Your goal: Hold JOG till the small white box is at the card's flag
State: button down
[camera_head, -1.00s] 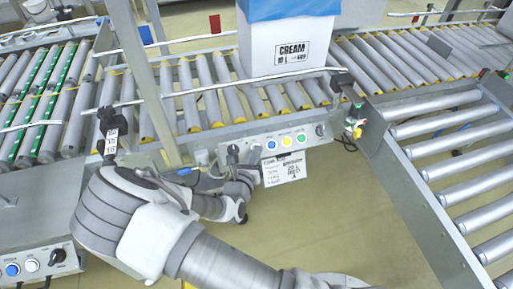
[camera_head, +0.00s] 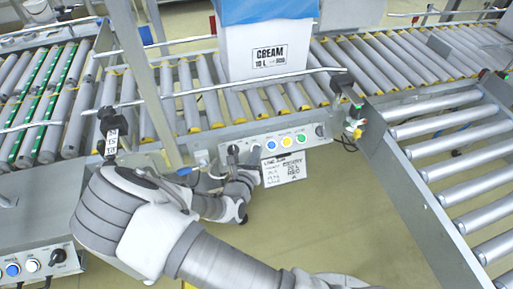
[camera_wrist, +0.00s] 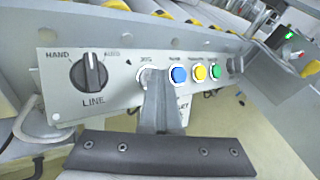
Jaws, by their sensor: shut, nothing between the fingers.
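The white box (camera_head: 265,52), labelled CREAM and with blue liner over its top, stands upright on the roller conveyor (camera_head: 190,105). A white card (camera_head: 285,170) hangs under the button panel; its print is too small to read surely. A red flag (camera_head: 213,24) stands just left of the box and a blue flag (camera_head: 146,35) further left. My gripper (camera_wrist: 158,78) is shut and empty, its fingertips at the JOG button (camera_wrist: 144,76) and covering part of it. I cannot tell how far the button is pressed.
The panel also has a HAND/AUTO knob (camera_wrist: 89,73) and blue (camera_wrist: 179,75), yellow (camera_wrist: 199,72) and green (camera_wrist: 215,70) buttons. An upright post (camera_head: 140,75) stands left of the box. A side roller conveyor (camera_head: 450,160) is at right.

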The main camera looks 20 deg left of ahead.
jog(key=shift+s+d+r+p, duration=0.25)
jog(key=shift+s+r+p, duration=0.2)
jog(key=shift+p, duration=0.2)
jog(key=shift+r, duration=0.15)
jog(key=s+r+p, duration=0.1)
jog(key=d+r+p, duration=0.1)
jog(key=p, duration=0.1)
jog(key=s+r+p, duration=0.1)
jog(key=shift+s+d+r, duration=0.3)
jog(key=shift+s+d, duration=0.05)
dwell(1.3)
